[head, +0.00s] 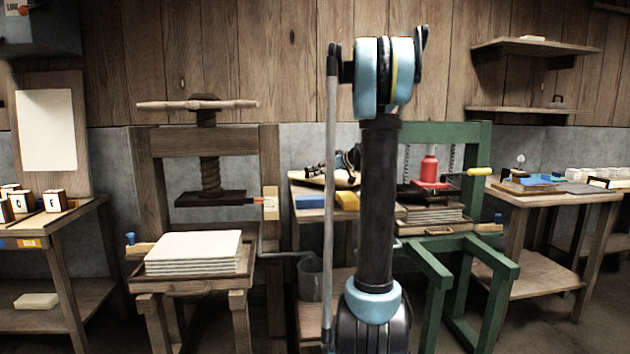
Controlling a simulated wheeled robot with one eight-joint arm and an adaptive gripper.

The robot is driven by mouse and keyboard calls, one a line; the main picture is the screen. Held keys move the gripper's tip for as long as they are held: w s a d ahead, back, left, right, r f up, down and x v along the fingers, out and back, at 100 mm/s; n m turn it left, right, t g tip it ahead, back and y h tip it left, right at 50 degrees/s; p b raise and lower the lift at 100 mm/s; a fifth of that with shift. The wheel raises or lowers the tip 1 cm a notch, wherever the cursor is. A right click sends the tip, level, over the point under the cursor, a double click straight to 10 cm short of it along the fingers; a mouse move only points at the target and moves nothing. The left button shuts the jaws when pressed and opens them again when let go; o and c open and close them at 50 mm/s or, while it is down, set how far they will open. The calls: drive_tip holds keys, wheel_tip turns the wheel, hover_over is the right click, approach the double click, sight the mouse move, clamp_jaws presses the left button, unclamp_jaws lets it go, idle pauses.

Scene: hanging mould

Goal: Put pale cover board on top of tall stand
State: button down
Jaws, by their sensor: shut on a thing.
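My arm rises through the middle of the head view and hides much of what lies behind it. My gripper (340,166) shows only partly, small and dark, beyond the left side of the arm. It is shut on a pale thing (343,180), which appears to be the pale cover board; its outline is mostly hidden. It is over or in front of a wooden table (298,182) in the picture, and I cannot tell whether it touches. I cannot tell for sure which piece of furniture is the tall stand.
A wooden screw press (205,142) with a stack of pale sheets (195,252) stands at left. A green press (484,150) with a red cylinder (429,168) stands at right. Blue (309,202) and yellow (347,201) blocks lie on the middle table. Side tables flank both presses.

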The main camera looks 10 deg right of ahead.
drive_tip(key=shift+f, duration=1.25)
drive_tip(key=c, duration=1.7)
unclamp_jaws()
drive_tip(key=shift+o, duration=0.2)
wheel_tip(320, 180, up, 5)
hover_over(340, 184)
drive_tip(key=shift+s+a+f, duration=0.1)
drive_tip(key=shift+s+f, duration=0.05)
drive_tip(key=shift+s, duration=0.2)
